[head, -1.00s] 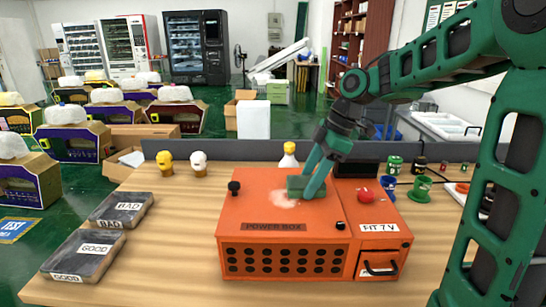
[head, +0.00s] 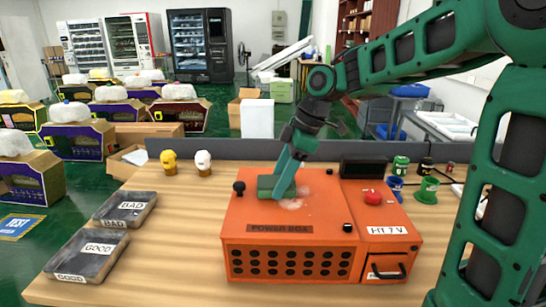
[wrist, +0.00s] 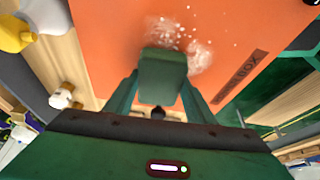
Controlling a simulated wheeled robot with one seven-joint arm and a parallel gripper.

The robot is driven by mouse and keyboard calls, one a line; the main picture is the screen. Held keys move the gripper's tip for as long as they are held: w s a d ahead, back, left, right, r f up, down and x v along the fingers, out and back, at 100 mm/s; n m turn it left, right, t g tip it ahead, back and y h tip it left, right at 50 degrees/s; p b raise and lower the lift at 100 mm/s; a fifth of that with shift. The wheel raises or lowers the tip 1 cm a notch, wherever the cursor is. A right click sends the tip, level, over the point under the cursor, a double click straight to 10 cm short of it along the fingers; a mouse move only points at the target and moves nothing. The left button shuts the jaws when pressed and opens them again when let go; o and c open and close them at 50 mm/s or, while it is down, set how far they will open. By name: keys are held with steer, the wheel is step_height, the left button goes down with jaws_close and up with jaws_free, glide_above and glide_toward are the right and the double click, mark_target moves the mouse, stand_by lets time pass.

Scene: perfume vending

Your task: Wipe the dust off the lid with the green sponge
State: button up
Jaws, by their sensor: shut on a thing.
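The orange power box (head: 300,228) stands on the table, and its top is the lid. A pale patch of dust (head: 292,204) lies on the lid, with specks around it; in the wrist view the dust (wrist: 190,47) shows just beyond the sponge. My gripper (head: 280,184) is shut on the green sponge (head: 268,187), left of the middle of the lid. In the wrist view the sponge (wrist: 162,75) sits between my two fingers. The sponge appears low over or on the lid; exact contact is hard to tell.
A black knob (head: 239,187) stands at the lid's left and a red button (head: 372,197) at the right. Yellow (head: 168,161) and white (head: 203,162) heads stand behind left. BAD (head: 126,208) and GOOD (head: 86,254) trays lie left. Green and blue cups are right.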

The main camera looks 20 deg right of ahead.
steer(key=shift+w+a, duration=0.1)
steer(key=shift+a, duration=0.3)
steer(key=shift+a+r, duration=0.1)
steer(key=shift+r, duration=0.6)
steer(key=shift+d+r, duration=0.15)
steer(key=shift+r, duration=1.4)
steer(key=shift+d+r, duration=0.1)
steer(key=shift+r, duration=1.45)
steer(key=shift+a, duration=0.15)
